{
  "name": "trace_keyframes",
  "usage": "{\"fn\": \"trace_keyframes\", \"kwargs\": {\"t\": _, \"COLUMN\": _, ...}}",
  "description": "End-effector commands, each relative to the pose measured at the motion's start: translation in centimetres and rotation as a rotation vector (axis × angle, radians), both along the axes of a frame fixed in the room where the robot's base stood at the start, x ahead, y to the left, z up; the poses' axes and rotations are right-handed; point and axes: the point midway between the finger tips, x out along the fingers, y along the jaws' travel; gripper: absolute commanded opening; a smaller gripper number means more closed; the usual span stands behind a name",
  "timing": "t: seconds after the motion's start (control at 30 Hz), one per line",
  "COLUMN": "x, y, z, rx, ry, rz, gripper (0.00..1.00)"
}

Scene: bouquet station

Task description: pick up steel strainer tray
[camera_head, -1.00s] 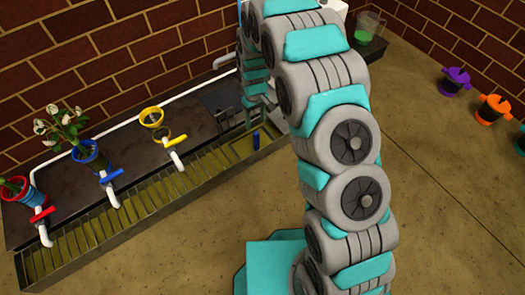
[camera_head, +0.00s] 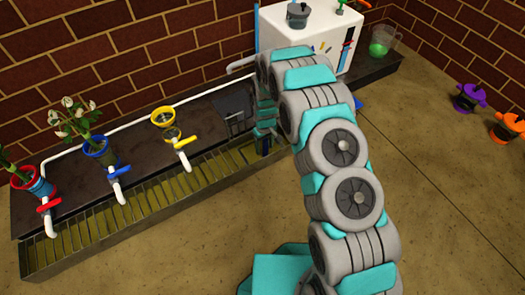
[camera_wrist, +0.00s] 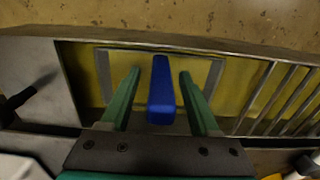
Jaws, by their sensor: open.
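In the wrist view, a blue upright handle (camera_wrist: 161,92) stands between the two green fingers of my open gripper (camera_wrist: 160,73). It appears to rise from a thin grey square frame (camera_wrist: 104,78) with a yellowish floor inside, which looks like the steel strainer tray. There is visible space between the handle and each finger; I cannot tell how far down the fingers reach. In the head view, my gripper (camera_head: 265,140) is over the right end of the long trough and hides the tray and handle.
The trough has slats (camera_head: 140,203) on its left. Behind it, a dark counter (camera_head: 75,185) carries red, blue (camera_head: 101,152) and yellow (camera_head: 164,117) pots with taps. A white machine (camera_head: 300,38) and green-filled jug (camera_head: 382,42) stand at the back.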

Motion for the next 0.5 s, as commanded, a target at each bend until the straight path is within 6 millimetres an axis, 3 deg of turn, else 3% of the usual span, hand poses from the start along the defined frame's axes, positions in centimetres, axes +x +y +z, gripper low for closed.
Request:
{"fn": "trace_keyframes", "kwargs": {"t": 0.13, "x": -0.1, "y": 0.0, "z": -2.0, "rx": -0.001, "ry": 0.003, "rz": 0.0, "gripper": 0.62}}
{"fn": "trace_keyframes", "kwargs": {"t": 0.37, "x": -0.1, "y": 0.0, "z": -2.2, "rx": 0.0, "ry": 0.002, "rz": 0.0, "gripper": 0.62}}
{"fn": "trace_keyframes", "kwargs": {"t": 0.5, "x": -0.1, "y": 0.0, "z": -2.2, "rx": -0.001, "ry": 0.003, "rz": 0.0, "gripper": 0.49}}
